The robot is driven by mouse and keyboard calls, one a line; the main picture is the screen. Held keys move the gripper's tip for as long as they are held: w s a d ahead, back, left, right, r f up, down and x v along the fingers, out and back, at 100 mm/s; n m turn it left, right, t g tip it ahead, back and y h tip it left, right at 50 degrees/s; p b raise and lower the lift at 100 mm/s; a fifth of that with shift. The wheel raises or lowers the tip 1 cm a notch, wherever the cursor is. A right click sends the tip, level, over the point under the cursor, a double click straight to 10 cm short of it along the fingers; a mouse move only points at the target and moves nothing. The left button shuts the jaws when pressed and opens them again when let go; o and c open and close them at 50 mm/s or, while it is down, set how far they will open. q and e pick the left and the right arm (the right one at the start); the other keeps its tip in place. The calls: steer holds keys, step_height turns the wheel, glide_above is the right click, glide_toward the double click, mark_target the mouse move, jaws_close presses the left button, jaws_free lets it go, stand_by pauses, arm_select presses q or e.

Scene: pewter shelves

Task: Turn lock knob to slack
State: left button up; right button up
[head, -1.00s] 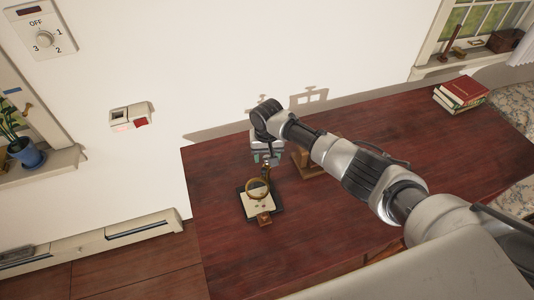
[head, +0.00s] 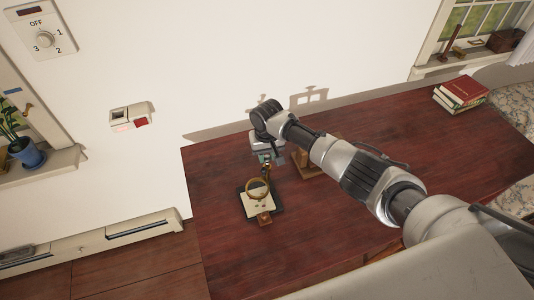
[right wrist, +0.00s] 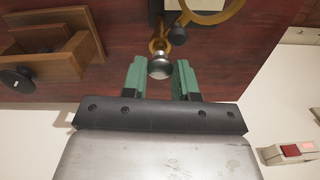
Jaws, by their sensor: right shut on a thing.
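A brass magnifier stand with a round ring (head: 257,188) stands on a dark base (head: 277,211) on the desk. In the right wrist view its ring (right wrist: 212,12) and a silvery rounded knob (right wrist: 160,67) on a brass post show. A smaller dark knob (right wrist: 178,36) sits just beyond. My right gripper (head: 268,162) points down at the rear of the stand. I cannot read any lock marking. My left gripper is out of view.
A wooden holder (head: 326,158) with a dark round knob stands close beside my right gripper; it also shows in the right wrist view (right wrist: 55,45). Books (head: 461,93) lie at the desk's far right. The desk's front middle is clear.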

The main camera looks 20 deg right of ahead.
mark_target(267, 157)
steer(key=n, duration=0.3)
steer(key=shift+r+n, duration=0.1)
steer(key=shift+n, duration=0.2)
steer(key=n, duration=0.4)
steer(key=shift+n+p, duration=0.3)
steer(key=n, duration=0.4)
steer(key=shift+n, duration=2)
steer(key=o, duration=0.9)
step_height(267, 157, up, 11)
steer(key=shift+f+b, duration=0.1)
steer(key=shift+b, duration=0.85)
